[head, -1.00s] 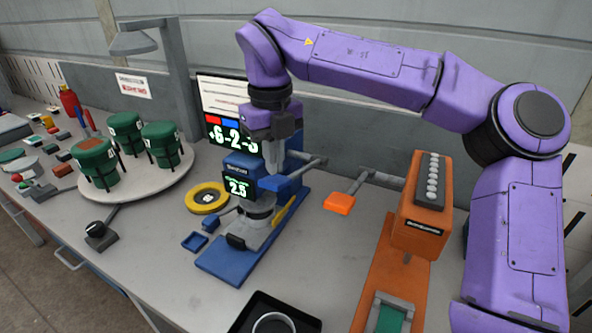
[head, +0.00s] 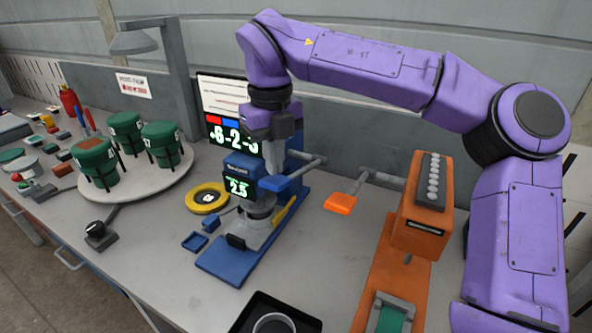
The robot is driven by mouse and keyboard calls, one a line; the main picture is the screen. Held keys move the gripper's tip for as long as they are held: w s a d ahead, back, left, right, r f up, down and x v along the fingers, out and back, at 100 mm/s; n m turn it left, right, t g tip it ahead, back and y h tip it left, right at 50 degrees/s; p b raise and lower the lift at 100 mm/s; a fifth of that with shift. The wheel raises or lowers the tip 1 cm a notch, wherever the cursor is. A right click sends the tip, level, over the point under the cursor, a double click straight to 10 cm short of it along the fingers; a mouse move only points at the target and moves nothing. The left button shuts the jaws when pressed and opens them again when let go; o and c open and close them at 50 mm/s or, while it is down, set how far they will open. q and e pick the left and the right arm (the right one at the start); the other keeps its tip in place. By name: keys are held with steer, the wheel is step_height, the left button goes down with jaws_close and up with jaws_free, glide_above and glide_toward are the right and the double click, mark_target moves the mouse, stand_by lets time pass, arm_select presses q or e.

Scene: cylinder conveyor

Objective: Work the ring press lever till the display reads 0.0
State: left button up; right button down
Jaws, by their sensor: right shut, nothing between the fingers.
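A blue press (head: 226,262) stands on the bench, with a small lit display (head: 237,186) on its front that reads 2.5. A grey lever rod (head: 305,171) with a blue paddle (head: 277,184) sticks out at its right side. My right gripper (head: 284,136) points down above the press, close to its column, and is shut and empty. It looks apart from the blue paddle, which is below it. A yellow ring-shaped piece (head: 194,201) lies left of the press. My left gripper is not in view.
An orange press (head: 424,222) with an orange lever paddle (head: 340,203) stands to the right. A round turntable (head: 150,193) with green pots is at the left. A black tray (head: 247,316) lies in front. A larger screen (head: 217,100) stands behind the blue press.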

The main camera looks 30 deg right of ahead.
steer(key=shift+f+b, duration=4.85)
steer(key=shift+f, duration=1.25)
step_height(320, 180, up, 15)
steer(key=p, duration=1.4)
steer(key=shift+r, duration=0.2)
steer(key=shift+f, duration=0.1)
